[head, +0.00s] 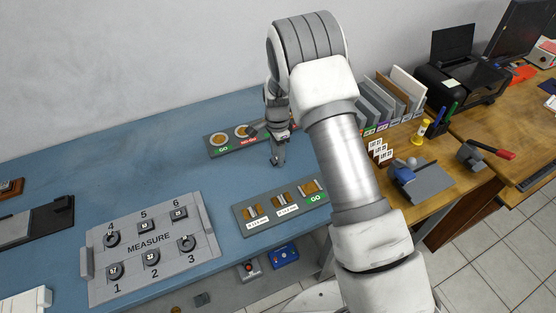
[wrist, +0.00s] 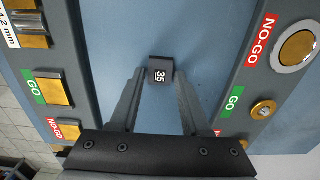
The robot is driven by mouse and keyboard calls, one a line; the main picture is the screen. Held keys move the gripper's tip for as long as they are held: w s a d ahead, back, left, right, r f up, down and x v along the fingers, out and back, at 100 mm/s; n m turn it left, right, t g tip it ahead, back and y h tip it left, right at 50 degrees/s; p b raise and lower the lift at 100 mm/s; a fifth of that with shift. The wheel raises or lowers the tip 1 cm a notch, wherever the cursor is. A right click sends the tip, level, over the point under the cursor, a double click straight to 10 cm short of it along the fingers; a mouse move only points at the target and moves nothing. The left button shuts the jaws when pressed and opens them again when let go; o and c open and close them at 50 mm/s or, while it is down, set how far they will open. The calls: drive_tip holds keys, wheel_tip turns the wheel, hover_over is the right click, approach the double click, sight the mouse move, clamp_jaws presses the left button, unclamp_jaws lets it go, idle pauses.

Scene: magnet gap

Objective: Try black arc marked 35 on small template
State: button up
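The black arc marked 35 (wrist: 160,72) shows between my gripper's fingertips in the wrist view, its white number facing the camera. My gripper (wrist: 159,80) is open, with a finger on each side of the arc and narrow gaps visible. In the head view my gripper (head: 277,162) points down over the blue table between two grey gauge boards; the arc is hard to make out there. The near board (head: 241,215) has slots, mm labels and a green GO. The far board (head: 215,149) has round brass-coloured pieces, GO and NO-GO. I cannot tell which is the small template.
A grey MEASURE tray (head: 150,262) with numbered places holds several dark pieces at the left front. Upright panels (head: 384,98) and a blue-grey fixture (head: 428,182) stand right, on wood. Blue tabletop (head: 110,155) is clear behind the tray.

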clamp_jaws()
drive_tip(key=shift+r+p, duration=1.4)
drive_tip(key=shift+r, duration=1.15)
drive_tip(key=s+a+r, duration=0.1)
drive_tip(key=s+a, duration=0.1)
drive_tip(key=s, duration=0.4)
drive_tip(key=s+a+r+p, duration=0.1)
drive_tip(key=s+a, duration=0.2)
drive_tip(key=s, duration=0.3)
drive_tip(key=s+a+r+p, duration=0.1)
drive_tip(key=s+a, duration=0.1)
drive_tip(key=s, duration=0.5)
drive_tip(key=shift+a, duration=0.25)
